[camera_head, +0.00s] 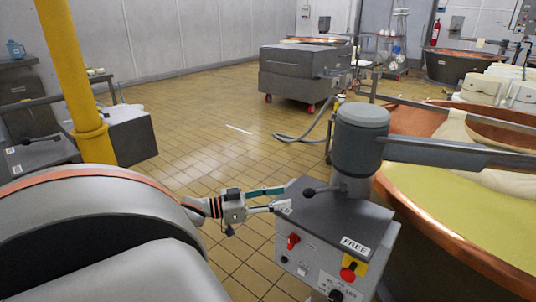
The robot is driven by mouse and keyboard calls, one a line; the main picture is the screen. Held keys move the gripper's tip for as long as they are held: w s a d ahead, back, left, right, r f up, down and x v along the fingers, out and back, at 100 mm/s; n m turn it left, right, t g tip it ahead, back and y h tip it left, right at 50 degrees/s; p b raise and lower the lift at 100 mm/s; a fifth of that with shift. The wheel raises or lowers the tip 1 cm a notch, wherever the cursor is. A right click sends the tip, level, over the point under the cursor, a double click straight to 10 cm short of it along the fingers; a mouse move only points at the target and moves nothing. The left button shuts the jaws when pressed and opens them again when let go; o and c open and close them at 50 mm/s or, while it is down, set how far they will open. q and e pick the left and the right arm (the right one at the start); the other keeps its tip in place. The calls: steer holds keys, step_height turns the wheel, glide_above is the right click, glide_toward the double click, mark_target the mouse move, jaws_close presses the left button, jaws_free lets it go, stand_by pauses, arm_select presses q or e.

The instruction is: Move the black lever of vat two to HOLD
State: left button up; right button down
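The black lever (318,189) sits on top of a grey control box (318,232) beside a copper vat (405,188) at the right. Its round knob points left, away from the foot of the grey post. A FREE label (355,245) is at the box top's front right corner. A second white label (284,207) at the left edge is too small to read, partly behind a finger. My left gripper (287,197) is open and empty, its fingers pointing right at the box's left edge, a little short of the knob. No vat number is readable. My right gripper is out of view.
A grey post (361,140) with a thick horizontal arm rises behind the lever. Red and yellow controls sit on the box front. A yellow pole (75,70) and another grey box (40,155) with a lever are at left. The tiled floor between is mostly clear.

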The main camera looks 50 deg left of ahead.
arm_select(q)
steer(key=shift+v, duration=1.6)
